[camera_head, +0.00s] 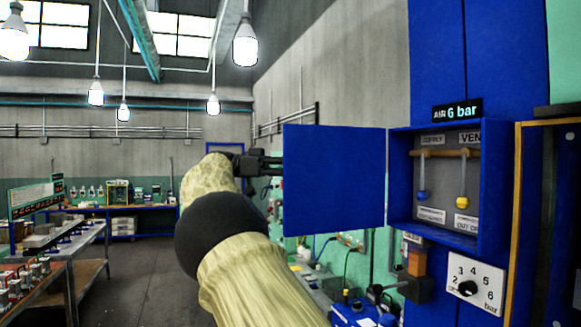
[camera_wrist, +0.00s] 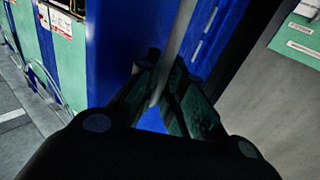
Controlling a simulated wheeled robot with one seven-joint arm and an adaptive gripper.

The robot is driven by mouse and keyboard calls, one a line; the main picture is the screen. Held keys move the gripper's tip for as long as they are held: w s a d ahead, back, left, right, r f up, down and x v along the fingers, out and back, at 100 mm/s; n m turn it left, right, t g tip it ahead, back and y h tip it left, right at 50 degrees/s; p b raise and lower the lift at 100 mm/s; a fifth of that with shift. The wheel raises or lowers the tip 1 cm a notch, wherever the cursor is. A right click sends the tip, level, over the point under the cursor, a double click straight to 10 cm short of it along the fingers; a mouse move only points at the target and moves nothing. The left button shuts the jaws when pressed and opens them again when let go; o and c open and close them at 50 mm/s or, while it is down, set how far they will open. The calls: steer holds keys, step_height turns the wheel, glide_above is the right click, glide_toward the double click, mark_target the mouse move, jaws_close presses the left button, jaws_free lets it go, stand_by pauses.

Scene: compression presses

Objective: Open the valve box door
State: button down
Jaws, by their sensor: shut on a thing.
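The blue valve box door (camera_head: 335,178) stands wide open, swung out to the left of the valve box (camera_head: 494,190). Its flat blue face shows in the head view. My gripper (camera_head: 272,165) is at the door's free left edge, far from the hinge side. In the wrist view my gripper (camera_wrist: 165,92) has its two dark fingers closed on a pale narrow strip (camera_wrist: 180,40) at the door. I cannot tell whether this strip is the door's edge or a handle. Inside the box are two hanging levers, one with a yellow knob and one with a blue knob.
A pressure dial (camera_head: 472,287) is below the box. A wood-framed dark cabinet (camera_head: 545,220) stands close on the right. A bench with a blue device (camera_head: 360,314) lies below the door. The floor (camera_head: 150,290) at left is open between benches.

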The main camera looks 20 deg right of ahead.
steer(key=shift+w+d, duration=0.15)
steer(key=shift+w, duration=0.15)
stand_by(0.4)
steer(key=c, duration=1.5)
jaws_free()
steer(key=shift+d, duration=0.15)
steer(key=shift+c, duration=0.2)
steer(key=shift+a, duration=0.2)
steer(key=shift+f, duration=0.1)
